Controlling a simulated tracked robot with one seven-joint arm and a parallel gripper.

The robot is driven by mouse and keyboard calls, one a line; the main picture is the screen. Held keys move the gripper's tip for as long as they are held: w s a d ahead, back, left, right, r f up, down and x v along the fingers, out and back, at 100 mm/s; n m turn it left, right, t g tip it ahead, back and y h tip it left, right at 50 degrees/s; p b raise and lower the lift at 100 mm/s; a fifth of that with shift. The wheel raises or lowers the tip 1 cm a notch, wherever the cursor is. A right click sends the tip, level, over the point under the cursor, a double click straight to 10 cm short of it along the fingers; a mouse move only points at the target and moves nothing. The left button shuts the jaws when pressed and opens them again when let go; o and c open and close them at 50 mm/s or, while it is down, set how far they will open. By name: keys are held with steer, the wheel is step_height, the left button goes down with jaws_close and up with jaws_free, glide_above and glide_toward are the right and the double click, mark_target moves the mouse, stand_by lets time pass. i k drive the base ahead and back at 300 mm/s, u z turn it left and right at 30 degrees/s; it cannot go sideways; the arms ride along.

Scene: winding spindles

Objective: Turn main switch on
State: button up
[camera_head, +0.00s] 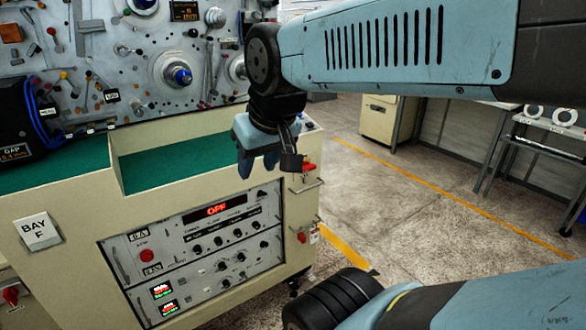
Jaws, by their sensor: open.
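The cream machine cabinet (72,232) carries a grey control panel (205,262) whose red display (212,210) reads OFF. Red switch-like parts sit on the cabinet's right side: one high near the top edge (307,167) and a small one lower down (302,237). A red rotary knob (12,295) shows at the far left edge. I cannot tell from any readable label which is the main switch. My gripper (266,165) is open and empty. It points down in front of the cabinet's upper right corner, left of the upper red part in the picture, apparently touching nothing.
A green work surface (165,160) lies behind the cabinet's front wall. A vertical board with spindles (178,75) stands behind it. A red button (147,256) is on the panel's left. Bare floor (420,205) with yellow lines is free to the right, before benches (545,150).

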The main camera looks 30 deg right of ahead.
mark_target(306, 167)
steer(key=u, duration=0.4)
steer(key=k, duration=1.1)
steer(key=z, duration=1.05)
steer(key=i, duration=1)
steer(key=u, duration=0.05)
